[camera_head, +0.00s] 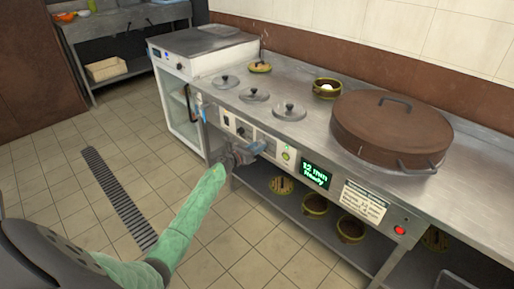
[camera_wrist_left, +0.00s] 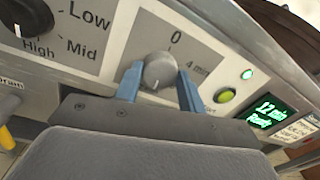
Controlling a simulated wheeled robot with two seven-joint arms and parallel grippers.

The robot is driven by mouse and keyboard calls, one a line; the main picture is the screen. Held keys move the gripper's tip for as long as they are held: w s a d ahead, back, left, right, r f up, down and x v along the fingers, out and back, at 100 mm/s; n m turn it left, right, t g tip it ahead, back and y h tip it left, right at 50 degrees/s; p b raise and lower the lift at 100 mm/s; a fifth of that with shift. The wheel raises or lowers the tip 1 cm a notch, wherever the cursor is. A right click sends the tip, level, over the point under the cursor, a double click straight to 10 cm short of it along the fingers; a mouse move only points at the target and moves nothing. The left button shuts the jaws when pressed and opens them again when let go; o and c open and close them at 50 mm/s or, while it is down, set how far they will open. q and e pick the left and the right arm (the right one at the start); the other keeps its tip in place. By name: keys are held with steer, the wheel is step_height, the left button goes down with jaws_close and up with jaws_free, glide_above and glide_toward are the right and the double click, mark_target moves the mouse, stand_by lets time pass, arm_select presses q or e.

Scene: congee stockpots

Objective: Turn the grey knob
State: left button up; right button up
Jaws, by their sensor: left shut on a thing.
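The grey knob (camera_wrist_left: 160,71) is on the front panel of the counter, on a grey plate marked "0" above it and "4 min" at its right. My left gripper (camera_wrist_left: 161,88) has its two blue fingers on either side of the knob, shut on it. In the head view, the left gripper (camera_head: 252,152) is at the counter's front panel and hides the knob. The green-sleeved left arm reaches it from the lower left. My right gripper is not in view.
A black knob (camera_wrist_left: 27,17) marked Low, Mid and High is left of the grey knob. A green button (camera_wrist_left: 225,95) and a display (camera_head: 316,176) reading "12 min Ready" are to its right. A large brown lidded pot (camera_head: 390,127) stands on the counter (camera_head: 300,130).

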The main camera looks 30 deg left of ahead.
arm_select(q)
steer(key=shift+s+d+f+n+t+y+p, duration=0.2)
steer(key=shift+n+p, duration=1.05)
steer(key=shift+n, duration=2.8)
steer(key=shift+w+a+r+n+t+y+p, duration=0.2)
steer(key=shift+n+p, duration=1)
steer(key=shift+n, duration=2.9)
steer(key=shift+s+d+f+n+t+y+p, duration=0.1)
steer(key=shift+f+n+t+y+p, duration=0.25)
steer(key=shift+n+p, duration=2.3)
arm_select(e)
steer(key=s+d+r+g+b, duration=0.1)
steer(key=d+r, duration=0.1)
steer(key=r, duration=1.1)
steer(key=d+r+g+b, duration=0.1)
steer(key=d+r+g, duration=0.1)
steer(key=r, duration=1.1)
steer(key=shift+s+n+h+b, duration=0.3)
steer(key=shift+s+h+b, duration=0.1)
arm_select(q)
steer(key=n, duration=0.2)
steer(key=shift+n, duration=0.4)
steer(key=o, duration=1)
steer(key=shift+r, duration=0.1)
steer(key=shift+c, duration=0.2)
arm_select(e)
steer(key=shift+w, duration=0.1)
